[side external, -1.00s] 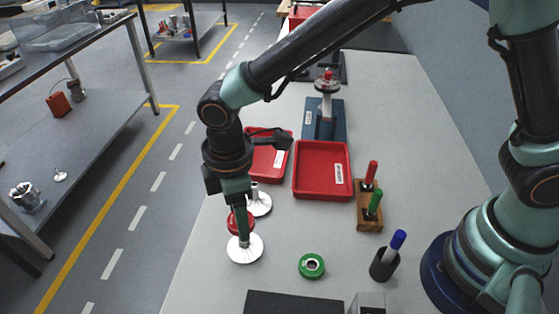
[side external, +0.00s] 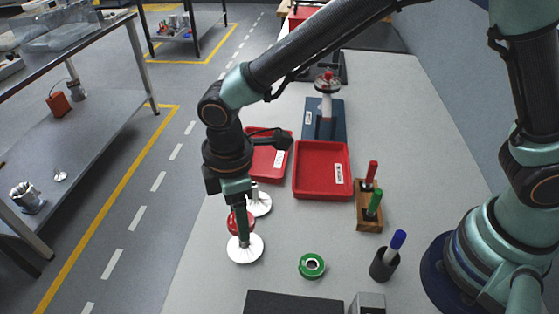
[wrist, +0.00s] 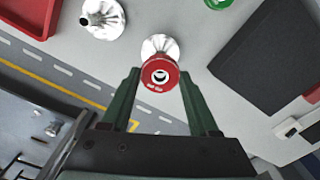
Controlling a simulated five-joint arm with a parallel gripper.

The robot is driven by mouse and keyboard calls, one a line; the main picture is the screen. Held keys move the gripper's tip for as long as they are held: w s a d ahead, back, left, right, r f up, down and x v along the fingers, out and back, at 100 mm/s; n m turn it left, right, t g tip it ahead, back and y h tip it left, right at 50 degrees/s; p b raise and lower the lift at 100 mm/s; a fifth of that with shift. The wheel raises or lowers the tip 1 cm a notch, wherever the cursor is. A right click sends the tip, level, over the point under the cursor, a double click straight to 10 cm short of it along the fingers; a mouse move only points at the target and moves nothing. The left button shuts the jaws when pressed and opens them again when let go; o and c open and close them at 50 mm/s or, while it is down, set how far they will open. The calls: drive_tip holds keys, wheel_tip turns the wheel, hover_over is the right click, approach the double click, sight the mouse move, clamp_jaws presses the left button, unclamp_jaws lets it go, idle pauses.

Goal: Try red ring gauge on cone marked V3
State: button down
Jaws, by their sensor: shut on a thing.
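The red ring gauge (side external: 240,224) is between the fingertips of my gripper (side external: 242,232), which is shut on it. It also shows in the wrist view (wrist: 160,73), with its hole facing the camera. A pale metal cone with a wide white base (side external: 245,249) stands upright directly below the ring. In the wrist view its base (wrist: 160,45) shows behind the ring. I cannot tell how far the ring sits around the cone. A second similar cone (side external: 259,205) stands just behind and also shows in the wrist view (wrist: 103,18). No V3 marking is readable on either cone.
A green ring (side external: 311,266) lies to the right. A cup with a blue marker (side external: 384,264), a wooden rack (side external: 369,219) with red and green handled pieces, red trays (side external: 322,194) and a blue stand (side external: 313,117) are around. A dark block (side external: 293,303) lies at the front.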

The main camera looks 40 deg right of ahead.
drive_tip(key=shift+f, duration=0.65)
drive_tip(key=shift+r, duration=0.1)
idle(1.2)
drive_tip(key=shift+r, duration=1.7)
wheel_tip(320, 180, up, 5)
drive_tip(key=shift+r, duration=0.1)
